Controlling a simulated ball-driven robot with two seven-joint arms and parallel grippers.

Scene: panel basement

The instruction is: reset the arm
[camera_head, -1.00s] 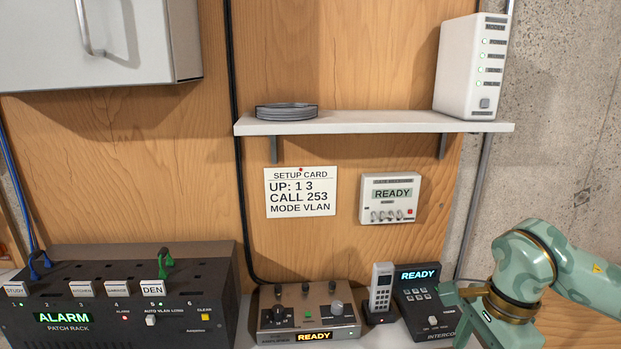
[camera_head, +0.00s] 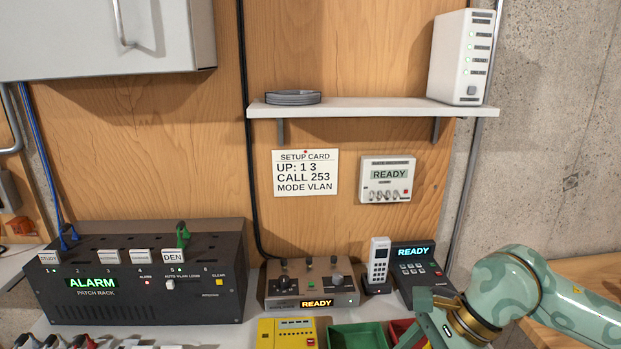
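My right arm comes in from the right, teal with a gold ring at the wrist. Its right gripper (camera_head: 424,318) is in the lower right, in front of the intercom (camera_head: 420,270) and above the red bin. Its fingertips are not clear, so I cannot tell whether it is open or shut. I see nothing held in it. My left arm and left gripper are not in view.
The patch rack (camera_head: 140,305) shows ALARM at left. The amplifier (camera_head: 310,285), handset (camera_head: 378,262) and intercom show on the bench. A yellow box (camera_head: 288,333), green bin (camera_head: 357,338) and red bin (camera_head: 402,328) stand in front. A shelf (camera_head: 370,108) hangs above.

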